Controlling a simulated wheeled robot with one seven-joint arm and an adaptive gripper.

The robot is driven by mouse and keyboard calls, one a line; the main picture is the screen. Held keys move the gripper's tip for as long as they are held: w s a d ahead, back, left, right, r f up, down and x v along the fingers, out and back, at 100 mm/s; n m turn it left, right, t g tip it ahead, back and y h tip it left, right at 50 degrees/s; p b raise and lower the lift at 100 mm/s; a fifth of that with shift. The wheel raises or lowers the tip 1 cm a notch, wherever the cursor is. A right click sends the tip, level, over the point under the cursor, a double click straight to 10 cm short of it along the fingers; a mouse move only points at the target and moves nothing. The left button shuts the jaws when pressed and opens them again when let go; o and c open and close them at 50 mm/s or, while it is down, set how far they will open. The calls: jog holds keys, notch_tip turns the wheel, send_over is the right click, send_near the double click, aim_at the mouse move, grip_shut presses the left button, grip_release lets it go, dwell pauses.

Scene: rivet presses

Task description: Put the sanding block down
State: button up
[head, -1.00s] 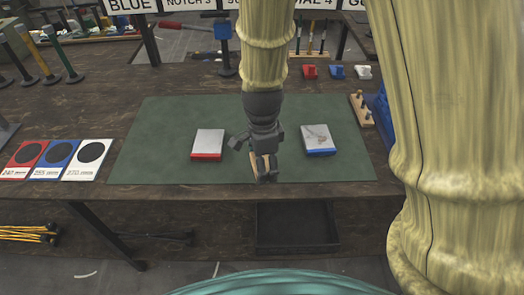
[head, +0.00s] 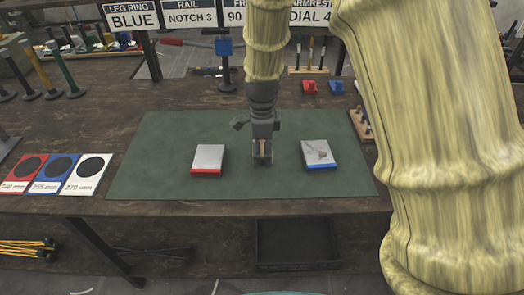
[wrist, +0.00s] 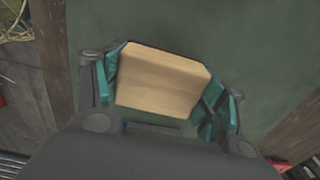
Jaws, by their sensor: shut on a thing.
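My gripper (head: 262,158) is over the green mat (head: 150,130), between two pads. In the wrist view the gripper (wrist: 165,95) is shut on the sanding block (wrist: 160,78), a pale wooden block with its broad face showing between the teal finger pads. In the head view only a small tan part of the block (head: 262,147) shows between the fingers. I cannot tell whether the block touches the mat.
A grey-topped pad with a red edge (head: 208,159) lies left of my gripper, and one with a blue edge (head: 318,155) lies right. Red, blue and white cards (head: 86,173) lie at the left. A wooden rack (head: 361,126) stands at the mat's right edge.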

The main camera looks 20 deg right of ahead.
aim_at(262, 152)
jog(key=w, duration=0.2)
jog(key=shift+w+d+f, duration=0.15)
jog(key=shift+w+d, duration=0.15)
jog(key=shift+d, duration=0.05)
jog(key=shift+f+p, duration=0.3)
jog(key=shift+f, duration=1.45)
jog(key=shift+f, duration=0.1)
jog(key=o, duration=1.1)
jog(key=shift+o, duration=0.2)
notch_tip(262, 152, up, 12)
jog(key=shift+r+b, duration=0.15)
jog(key=shift+b, duration=0.25)
jog(key=shift+d, duration=0.1)
